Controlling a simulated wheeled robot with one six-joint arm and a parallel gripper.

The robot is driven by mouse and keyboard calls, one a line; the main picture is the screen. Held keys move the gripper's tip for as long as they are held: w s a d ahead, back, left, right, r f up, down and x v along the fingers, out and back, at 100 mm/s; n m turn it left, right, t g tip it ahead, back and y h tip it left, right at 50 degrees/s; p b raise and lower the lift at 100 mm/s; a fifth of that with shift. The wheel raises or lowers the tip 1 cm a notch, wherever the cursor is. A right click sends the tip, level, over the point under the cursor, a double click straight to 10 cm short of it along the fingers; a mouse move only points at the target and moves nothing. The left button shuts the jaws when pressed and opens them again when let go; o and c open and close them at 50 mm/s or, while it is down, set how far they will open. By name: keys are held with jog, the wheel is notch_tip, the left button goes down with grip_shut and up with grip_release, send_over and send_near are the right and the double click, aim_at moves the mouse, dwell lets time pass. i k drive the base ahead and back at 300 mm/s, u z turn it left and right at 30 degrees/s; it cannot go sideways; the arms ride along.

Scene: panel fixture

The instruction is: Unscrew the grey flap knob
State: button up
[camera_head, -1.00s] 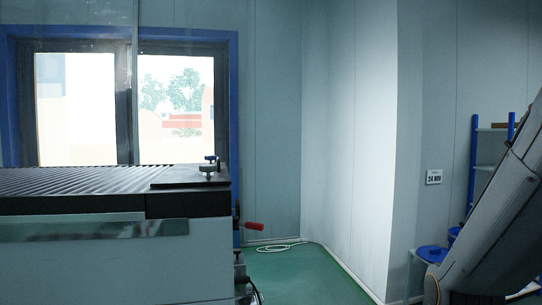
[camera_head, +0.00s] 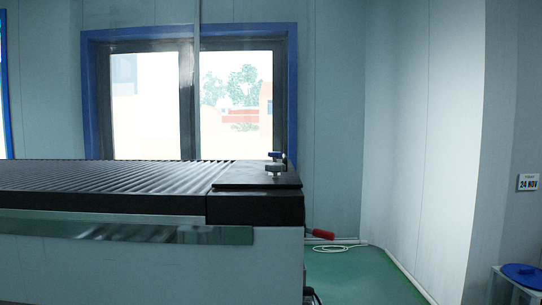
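A small grey knob (camera_head: 275,168) stands on the flat dark plate (camera_head: 258,180) at the right end of the panel fixture (camera_head: 110,182). A small blue-topped knob (camera_head: 276,155) shows just behind and above it. At this distance I cannot tell whether the grey one is the flap knob, or how far it is screwed in. My gripper is not in view, and no part of my arm shows now.
The fixture's pale body fills the lower left. A red handle (camera_head: 320,234) sticks out from its right side. A white cable (camera_head: 340,248) lies on the green floor (camera_head: 360,280), which is otherwise clear there. A blue-topped stool (camera_head: 522,275) stands at the right edge.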

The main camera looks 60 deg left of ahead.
aim_at(274, 168)
jog(key=k, duration=0.7)
jog(key=u, duration=1.8)
